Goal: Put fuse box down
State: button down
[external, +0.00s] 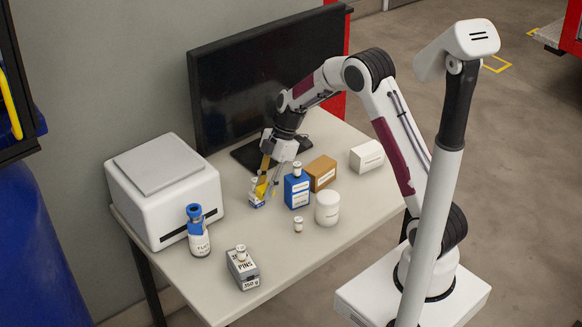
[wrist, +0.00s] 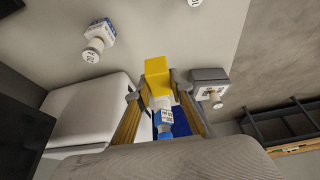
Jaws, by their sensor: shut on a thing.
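A small plain yellow box, which I take for the fuse box (wrist: 157,76), is between the two fingertips of my gripper (wrist: 154,88) in the wrist view. My gripper is shut on it. In the external view the yellow box (external: 262,187) shows at the end of my gripper (external: 266,184), over the middle of the table near the monitor. A small blue and white box (external: 256,201) shows just below it. I cannot tell whether the yellow box touches the table or that box. No label on the yellow box is readable.
A blue box (external: 296,191), a brown box (external: 321,172), a white jar (external: 327,208) and a white box (external: 367,156) stand to the right. A white printer-like machine (external: 170,195) stands left. A blue-capped bottle (external: 198,234) and grey pins box (external: 243,269) stand in front. Bare table (external: 275,262) lies between.

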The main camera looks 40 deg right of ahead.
aim_at(262, 188)
jog(key=r, duration=0.3)
jog(key=shift+w+d, duration=0.15)
jog(key=shift+d, duration=0.05)
jog(key=w+d+m+t+h, duration=0.35)
jog(key=w+d+m, duration=1)
jog(key=d, duration=0.45)
jog(key=shift+n+t+y, duration=0.25)
jog(key=shift+n+y, duration=0.1)
jog(key=shift+w+a+f, duration=0.1)
jog(key=shift+a+f, duration=0.05)
jog(key=shift+f, duration=2.35)
jog(key=shift+f, duration=3.15)
jog(key=shift+f, duration=1.85)
jog(key=shift+f, duration=0.1)
